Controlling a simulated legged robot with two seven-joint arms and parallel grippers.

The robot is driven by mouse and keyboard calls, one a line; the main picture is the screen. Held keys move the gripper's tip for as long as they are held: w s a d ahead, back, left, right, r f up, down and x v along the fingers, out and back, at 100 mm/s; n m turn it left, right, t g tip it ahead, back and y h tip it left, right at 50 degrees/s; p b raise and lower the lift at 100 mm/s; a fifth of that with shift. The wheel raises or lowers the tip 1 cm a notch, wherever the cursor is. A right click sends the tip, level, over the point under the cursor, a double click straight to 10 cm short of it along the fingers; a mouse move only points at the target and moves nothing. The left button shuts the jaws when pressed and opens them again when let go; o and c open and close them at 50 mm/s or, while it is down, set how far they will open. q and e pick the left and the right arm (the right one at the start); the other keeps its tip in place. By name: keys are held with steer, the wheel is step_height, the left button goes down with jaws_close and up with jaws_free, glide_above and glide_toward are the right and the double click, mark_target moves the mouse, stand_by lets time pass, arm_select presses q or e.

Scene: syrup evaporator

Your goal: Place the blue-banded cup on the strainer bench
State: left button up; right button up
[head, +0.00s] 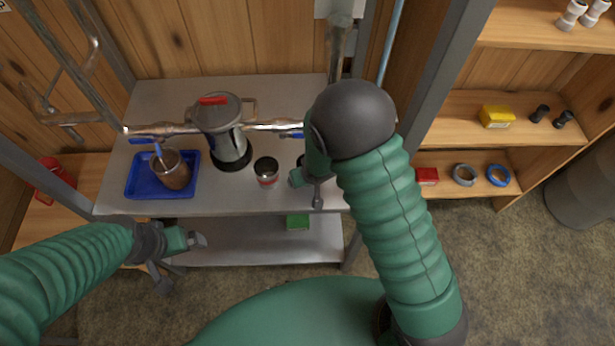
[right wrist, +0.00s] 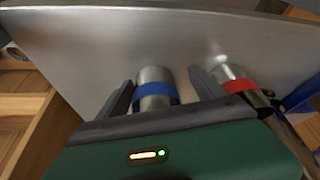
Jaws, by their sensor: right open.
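The blue-banded cup (right wrist: 156,90), a metal cup with a blue band, stands on the metal bench (head: 230,200). In the right wrist view it sits between the two fingers of my right gripper (right wrist: 162,88), which is open around it. In the head view my right gripper (head: 306,190) and its arm hide most of this cup. A red-banded cup (head: 266,172) stands to its left on the bench; it also shows right of the fingers in the right wrist view (right wrist: 240,88). My left gripper (head: 180,263) is empty in front of the bench; its fingertips look apart.
A lidded metal pot (head: 225,140) stands behind the cups, with pipes alongside. A blue tray (head: 142,186) holding a copper-coloured vessel (head: 172,172) is at the left. A green box (head: 298,222) lies on the lower shelf. Wooden shelves (head: 455,106) stand at the right.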

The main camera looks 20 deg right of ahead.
steer(key=r, duration=0.2)
steer(key=s+d+r, duration=0.1)
steer(key=r, duration=0.1)
steer(key=s+d+r, duration=0.1)
steer(key=r, duration=0.1)
steer(key=shift+s, duration=0.15)
arm_select(q)
steer(key=shift+s+d+r+p, duration=0.15)
steer(key=shift+d+r+p, duration=0.45)
steer(key=shift+r, duration=0.15)
arm_select(e)
steer(key=s+d+r+g, duration=0.1)
steer(key=s+d+r, duration=0.2)
steer(key=s+r, duration=0.5)
steer(key=s, duration=0.4)
steer(key=shift+s+r+g, duration=0.35)
steer(key=shift+r+g, duration=0.05)
arm_select(q)
steer(key=shift+d, duration=0.2)
arm_select(e)
steer(key=shift+w+d, duration=0.1)
steer(key=shift+d, duration=0.2)
